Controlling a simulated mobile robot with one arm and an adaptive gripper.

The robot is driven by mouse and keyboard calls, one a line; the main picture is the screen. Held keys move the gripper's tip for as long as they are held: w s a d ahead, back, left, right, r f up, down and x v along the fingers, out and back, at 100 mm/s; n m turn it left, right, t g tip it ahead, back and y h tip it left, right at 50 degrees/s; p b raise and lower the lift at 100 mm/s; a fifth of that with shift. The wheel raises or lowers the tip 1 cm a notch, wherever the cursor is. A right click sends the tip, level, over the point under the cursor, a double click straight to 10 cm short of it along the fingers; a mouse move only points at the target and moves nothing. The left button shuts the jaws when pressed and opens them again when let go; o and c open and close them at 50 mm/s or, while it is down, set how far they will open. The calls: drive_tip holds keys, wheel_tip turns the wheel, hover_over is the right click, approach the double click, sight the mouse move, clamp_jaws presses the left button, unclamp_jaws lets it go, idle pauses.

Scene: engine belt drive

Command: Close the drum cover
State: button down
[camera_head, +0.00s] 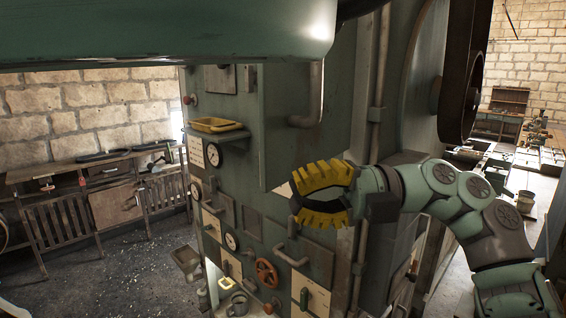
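I cannot make out the drum cover for certain. A large green rounded shape (170,32) fills the top left, close to the camera; I cannot tell whether it is the cover. My gripper (296,197) has yellow ridged fingers, spread apart with a gap between them, and nothing shows between them. It points left, in front of the green machine's panel (285,120). The arm reaches in from the lower right. No contact with the machine can be made out.
The machine front carries gauges (213,155), a red handwheel (267,272), pipes (377,100) and a yellow-rimmed tray (214,125). A large dark wheel (462,70) stands at the upper right. Wooden benches (90,190) line the left wall. The floor (125,270) at left is mostly clear.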

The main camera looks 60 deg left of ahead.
drive_tip(key=a+p, duration=0.1)
drive_tip(key=s+a+p, duration=0.1)
drive_tip(key=a, duration=0.1)
drive_tip(key=shift+s+a, duration=0.1)
drive_tip(key=shift+a, duration=0.1)
idle(0.4)
